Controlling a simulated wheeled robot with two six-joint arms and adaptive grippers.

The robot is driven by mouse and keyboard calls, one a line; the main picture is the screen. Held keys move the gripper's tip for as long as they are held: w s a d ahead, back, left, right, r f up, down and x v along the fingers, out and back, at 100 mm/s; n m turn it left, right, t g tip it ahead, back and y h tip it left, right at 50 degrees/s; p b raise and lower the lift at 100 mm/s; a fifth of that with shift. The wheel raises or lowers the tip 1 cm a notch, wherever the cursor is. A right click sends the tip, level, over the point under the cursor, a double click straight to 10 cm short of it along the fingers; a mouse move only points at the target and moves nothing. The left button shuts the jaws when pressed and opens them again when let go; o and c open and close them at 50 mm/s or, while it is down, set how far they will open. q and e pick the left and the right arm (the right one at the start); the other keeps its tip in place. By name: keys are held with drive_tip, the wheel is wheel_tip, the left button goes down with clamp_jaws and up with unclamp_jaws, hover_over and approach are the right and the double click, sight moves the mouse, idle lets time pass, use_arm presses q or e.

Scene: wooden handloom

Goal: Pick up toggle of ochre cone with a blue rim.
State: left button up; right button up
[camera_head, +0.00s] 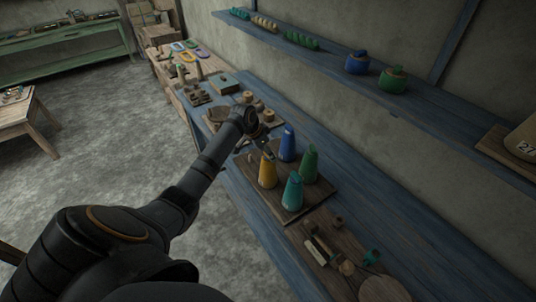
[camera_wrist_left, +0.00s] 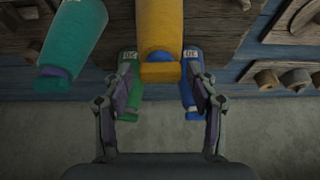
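The ochre cone (camera_head: 267,172) stands upright on a dark wooden board (camera_head: 322,190) on the blue bench. My left gripper (camera_head: 267,152) is at the cone's top. In the wrist view the left gripper (camera_wrist_left: 161,85) is open, with one finger on each side of the toggle and gaps between. My right gripper is not in view.
A blue cone (camera_head: 288,145), a green cone (camera_head: 310,165) and a teal cone (camera_head: 293,192) stand close by on the same board. Small wooden parts (camera_head: 262,108) lie behind. A wall shelf (camera_head: 335,60) holds pots.

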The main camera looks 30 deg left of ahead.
use_arm(q)
drive_tip(key=c, duration=0.4)
drive_tip(key=shift+c, duration=0.2)
